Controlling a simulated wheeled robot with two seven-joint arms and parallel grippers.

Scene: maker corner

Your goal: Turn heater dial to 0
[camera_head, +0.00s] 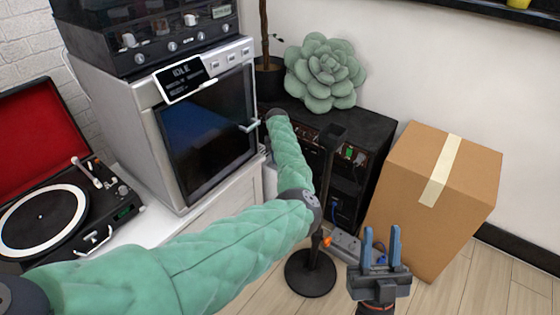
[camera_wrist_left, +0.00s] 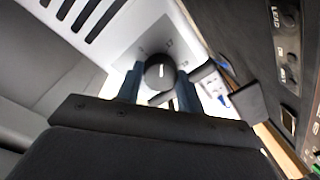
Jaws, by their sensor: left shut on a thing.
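The heater (camera_wrist_left: 150,38) shows in the left wrist view as a pale panel with dark slots at upper left and small markings. Its dial (camera_wrist_left: 160,70) is a round dark knob with a white pointer line. My left gripper (camera_wrist_left: 160,82) is shut on the dial, one blue finger on each side. In the head view my left arm reaches towards the back; its gripper and the dial are hidden there. My right gripper (camera_head: 382,246) is open and empty at lower right in the head view, its two blue fingers pointing up.
A silver oven-like machine (camera_head: 150,115) stands on a white cabinet beside a record player (camera_head: 45,222). A black rack (camera_head: 370,130) holds a green succulent cushion (camera_head: 325,72). A cardboard box (camera_head: 425,215) stands at right. A black round stand base (camera_head: 311,274) is on the floor.

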